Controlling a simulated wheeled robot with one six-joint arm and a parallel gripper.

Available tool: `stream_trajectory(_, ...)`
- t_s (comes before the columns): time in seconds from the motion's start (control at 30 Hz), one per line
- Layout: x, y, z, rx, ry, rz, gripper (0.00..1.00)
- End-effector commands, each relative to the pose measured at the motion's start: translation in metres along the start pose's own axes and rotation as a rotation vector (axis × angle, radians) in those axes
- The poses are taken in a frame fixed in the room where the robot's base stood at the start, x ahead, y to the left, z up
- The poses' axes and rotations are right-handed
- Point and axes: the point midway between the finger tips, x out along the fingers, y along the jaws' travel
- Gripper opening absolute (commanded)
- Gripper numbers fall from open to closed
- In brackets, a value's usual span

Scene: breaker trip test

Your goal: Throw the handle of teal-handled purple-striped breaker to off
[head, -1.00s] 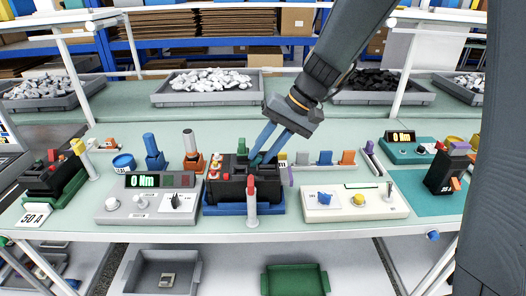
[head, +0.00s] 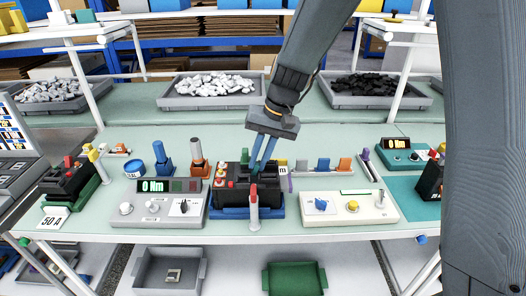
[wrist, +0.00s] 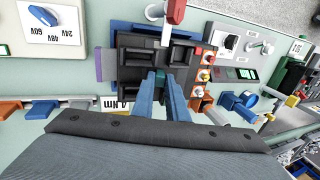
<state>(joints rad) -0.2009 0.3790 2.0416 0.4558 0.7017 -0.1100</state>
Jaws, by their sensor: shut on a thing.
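The purple-striped breaker (head: 232,194) is a black block on a blue base in the middle of the bench. Its purple side strip shows at the left in the wrist view (wrist: 105,66). My gripper (head: 258,170) comes down from above, with its two blue fingers at the top of the breaker. In the wrist view the fingertips (wrist: 163,76) are close together over the black housing. They are shut on the teal handle, which is mostly hidden between and behind them. I cannot tell the handle's exact angle.
A red-tipped white post (head: 254,208) stands in front of the breaker. A grey torque meter (head: 160,212) is at left and a white control box (head: 345,208) at right. Other black breakers stand at far left (head: 68,181) and far right (head: 430,182). Tools stand behind.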

Motion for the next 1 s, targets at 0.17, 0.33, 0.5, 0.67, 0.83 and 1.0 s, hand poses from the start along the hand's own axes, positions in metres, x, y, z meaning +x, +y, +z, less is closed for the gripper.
stream_trajectory(0.17, -0.004, -0.013, 0.002, -0.008, -0.002, 0.126, 0.00)
stream_trajectory(0.33, -0.001, -0.022, 0.001, -0.009, 0.000, 0.249, 0.00)
stream_trajectory(0.5, 0.005, -0.031, 0.000, -0.009, 0.001, 0.390, 0.00)
stream_trajectory(0.67, 0.011, -0.038, -0.001, -0.007, 0.003, 0.528, 0.00)
stream_trajectory(0.83, 0.017, -0.044, -0.002, -0.004, 0.003, 0.647, 0.00)
stream_trajectory(1.0, 0.021, -0.047, -0.001, -0.003, 0.002, 0.733, 0.00)
